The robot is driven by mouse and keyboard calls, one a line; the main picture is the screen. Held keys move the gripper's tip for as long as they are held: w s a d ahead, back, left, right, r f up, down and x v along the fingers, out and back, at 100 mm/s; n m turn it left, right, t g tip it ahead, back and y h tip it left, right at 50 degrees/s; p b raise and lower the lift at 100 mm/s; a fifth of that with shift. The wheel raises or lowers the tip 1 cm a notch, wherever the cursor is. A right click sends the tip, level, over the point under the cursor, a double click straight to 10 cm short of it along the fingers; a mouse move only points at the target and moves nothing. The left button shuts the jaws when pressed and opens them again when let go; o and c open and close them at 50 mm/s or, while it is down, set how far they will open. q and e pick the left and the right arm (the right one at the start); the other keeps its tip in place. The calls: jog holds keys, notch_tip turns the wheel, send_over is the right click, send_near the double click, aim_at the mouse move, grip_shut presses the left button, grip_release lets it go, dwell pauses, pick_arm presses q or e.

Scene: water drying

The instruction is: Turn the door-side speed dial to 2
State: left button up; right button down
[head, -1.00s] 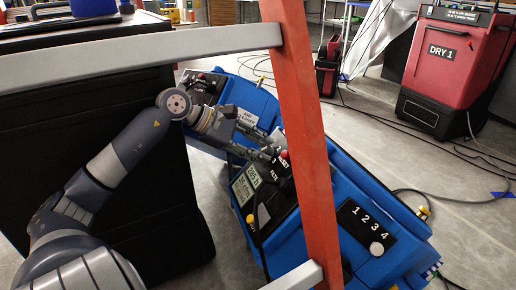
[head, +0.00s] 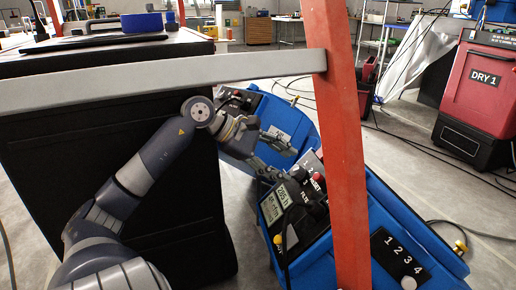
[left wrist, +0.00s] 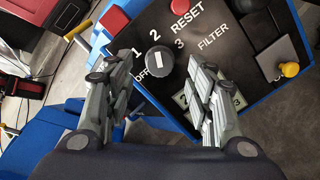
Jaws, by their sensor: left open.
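A blue machine (head: 385,205) stands behind the red post, with a dark sloped control panel. In the left wrist view its panel carries a round black speed dial (left wrist: 159,61) with a white mark, ringed by OFF, 1, 2 and 3. My left gripper (head: 281,162) is over the panel, open and empty. In the left wrist view its fingers (left wrist: 152,78) stand on either side of the dial's line, apart from it. My right gripper is not in view.
A red post (head: 338,130) and a grey rail (head: 150,75) cross in front. A black case (head: 190,165) stands left of the machine. A red button (left wrist: 180,6) marked RESET and a yellow knob (left wrist: 290,69) sit near the dial. A red DRY 1 machine (head: 485,95) is at right.

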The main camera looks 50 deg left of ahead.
pick_arm(q)
jog(key=v, duration=0.8)
jog(key=shift+s+a+r, duration=0.15)
jog(key=shift+s+r, duration=0.1)
